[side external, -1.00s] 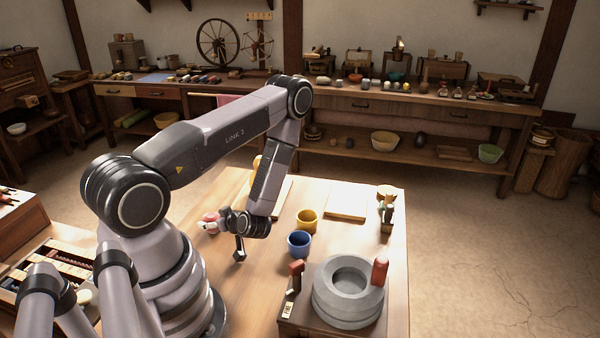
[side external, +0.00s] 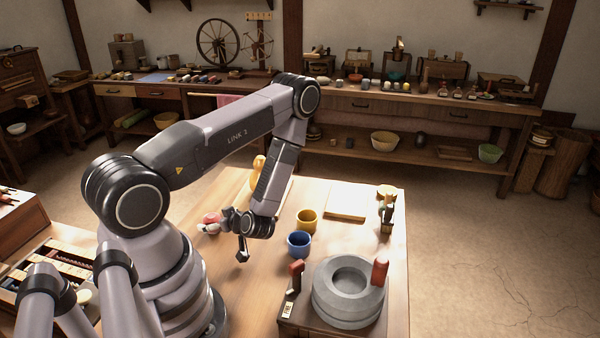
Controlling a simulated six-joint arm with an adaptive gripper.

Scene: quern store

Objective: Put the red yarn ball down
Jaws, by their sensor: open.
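A small pinkish-red ball (side external: 211,218), which looks like the red yarn ball, rests on the wooden table (side external: 262,291) just left of my wrist. A pale, small shape sits at its front, too small to make out. My gripper (side external: 242,254) hangs over the table to the right of and nearer than the ball. It is open, and I see nothing between its fingers. A gap shows between the gripper's dark lower finger and the ball. My wrist partly blocks the table behind it.
A blue cup (side external: 299,245) and a yellow cup (side external: 307,222) stand right of my gripper. A grey stone quern (side external: 347,300) sits at the front right. A pale board (side external: 346,204) lies behind the cups. A yellow object (side external: 258,174) stands behind my forearm. The table's front middle is clear.

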